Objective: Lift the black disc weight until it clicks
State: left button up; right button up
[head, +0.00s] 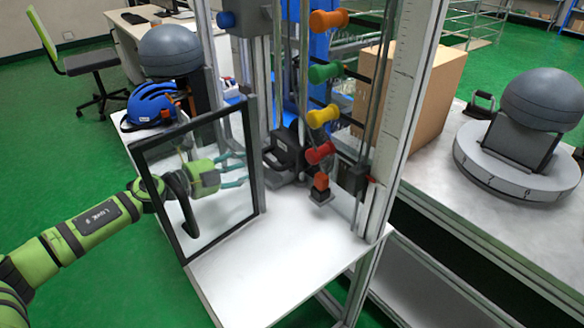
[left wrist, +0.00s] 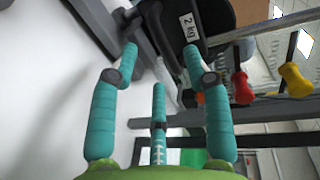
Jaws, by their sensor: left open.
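The black disc weight (head: 287,150) sits low in the tower, beside its metal uprights. In the left wrist view the weight (left wrist: 205,14) is at the top, with a white "2 kg" label. My left gripper (head: 238,170), green with teal fingers, shows through the clear door panel and points right at the weight. In the left wrist view its fingers (left wrist: 160,58) are spread, with the weight just beyond the tips; I cannot tell whether they touch it. Nothing is between the fingers. My right gripper is not in view.
The black-framed clear door (head: 196,250) stands open in front of my left gripper. Coloured knobs, such as a yellow one (head: 323,116), line the tower. A small orange-topped block (head: 320,188) stands on the white base (head: 280,270), whose front is clear. A cardboard box (head: 430,95) is behind right.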

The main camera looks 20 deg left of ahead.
aim_at(267, 164)
pick_arm(q)
jog(key=shift+w+d+f+m+g, duration=0.15)
jog(key=shift+d+m+g, duration=0.2)
jog(key=shift+d, duration=0.2)
jog(key=shift+w+d+p, duration=0.35)
jog(key=shift+w+d, duration=0.05)
jog(key=shift+w, duration=0.1)
jog(key=shift+x, duration=2.45)
jog(key=shift+f, duration=0.1)
grip_shut()
